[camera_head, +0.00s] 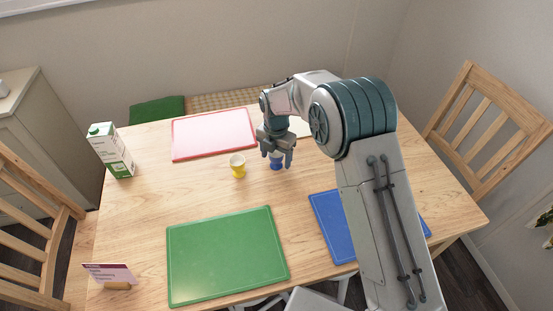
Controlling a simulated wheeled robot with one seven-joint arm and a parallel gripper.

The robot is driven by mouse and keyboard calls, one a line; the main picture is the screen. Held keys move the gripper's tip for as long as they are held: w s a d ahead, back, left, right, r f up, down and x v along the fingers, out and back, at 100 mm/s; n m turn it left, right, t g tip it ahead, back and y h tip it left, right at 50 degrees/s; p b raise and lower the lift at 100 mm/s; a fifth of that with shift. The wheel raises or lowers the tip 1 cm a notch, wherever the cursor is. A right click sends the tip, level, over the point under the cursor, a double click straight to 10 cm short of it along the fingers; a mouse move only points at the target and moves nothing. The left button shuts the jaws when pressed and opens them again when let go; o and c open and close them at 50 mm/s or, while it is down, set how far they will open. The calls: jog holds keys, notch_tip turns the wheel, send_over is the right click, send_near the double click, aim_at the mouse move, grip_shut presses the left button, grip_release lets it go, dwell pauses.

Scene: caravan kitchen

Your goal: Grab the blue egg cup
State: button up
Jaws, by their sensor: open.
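The blue egg cup (276,164) stands on the wooden table, just under my gripper (277,160). My gripper points down from above with its fingers apart, around or just in front of the cup's upper part. The fingers hide some of the cup, and I cannot tell whether they touch it. A yellow egg cup (238,167) stands a short way to the left of the blue one.
The table (150,205) holds a red board (212,134), a green board (227,255) and a blue board (325,222), partly behind my arm. A carton (112,150) stands at the left edge and a small card sign (109,274) at the front left. Chairs flank the table.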

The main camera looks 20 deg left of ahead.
jog(key=shift+f, duration=0.5)
jog(key=c, duration=1.1)
jog(key=shift+o, duration=0.2)
